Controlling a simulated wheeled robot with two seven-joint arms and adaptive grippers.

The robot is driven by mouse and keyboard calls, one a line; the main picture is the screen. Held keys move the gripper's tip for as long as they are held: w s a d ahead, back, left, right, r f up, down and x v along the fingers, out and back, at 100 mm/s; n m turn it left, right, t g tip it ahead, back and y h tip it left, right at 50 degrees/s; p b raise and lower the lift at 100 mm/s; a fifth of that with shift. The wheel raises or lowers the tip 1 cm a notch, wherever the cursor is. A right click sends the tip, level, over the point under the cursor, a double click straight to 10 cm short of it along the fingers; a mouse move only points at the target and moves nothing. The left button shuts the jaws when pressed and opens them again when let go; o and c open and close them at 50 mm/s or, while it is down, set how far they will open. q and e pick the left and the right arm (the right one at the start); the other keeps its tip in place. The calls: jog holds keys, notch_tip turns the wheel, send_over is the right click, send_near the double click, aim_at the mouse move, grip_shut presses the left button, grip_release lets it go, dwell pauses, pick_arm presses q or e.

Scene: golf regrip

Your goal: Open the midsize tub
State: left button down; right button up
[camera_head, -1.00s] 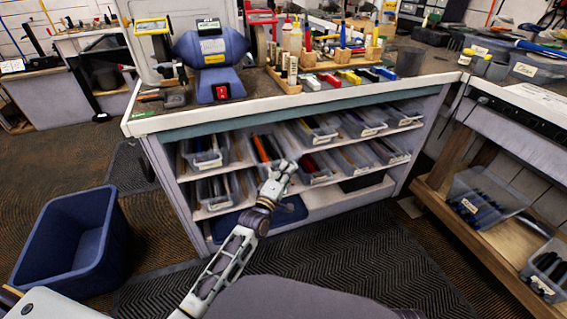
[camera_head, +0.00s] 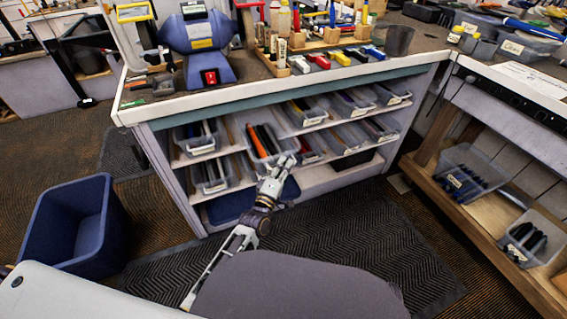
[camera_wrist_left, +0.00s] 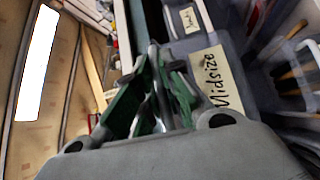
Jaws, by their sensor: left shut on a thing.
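In the left wrist view the gripper's green-and-grey fingers (camera_wrist_left: 156,88) are close together beside the label; the exact contact is blurred. My right gripper is not in view.
Other clear tubs (camera_head: 197,143) fill both shelves close on either side. The white-edged workbench (camera_head: 290,102) overhangs them, with a blue grinder (camera_head: 200,45) on top. A blue bin (camera_head: 75,225) stands at left.

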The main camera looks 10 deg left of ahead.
pick_arm(q)
jog(key=shift+f, duration=0.15)
jog(key=c, duration=1.6)
grip_release()
jog(key=shift+c, duration=0.2)
jog(key=shift+o, duration=0.5)
jog(key=shift+s, duration=0.15)
jog(key=v, duration=1.1)
jog(key=shift+s, duration=0.35)
jog(key=shift+a, duration=0.15)
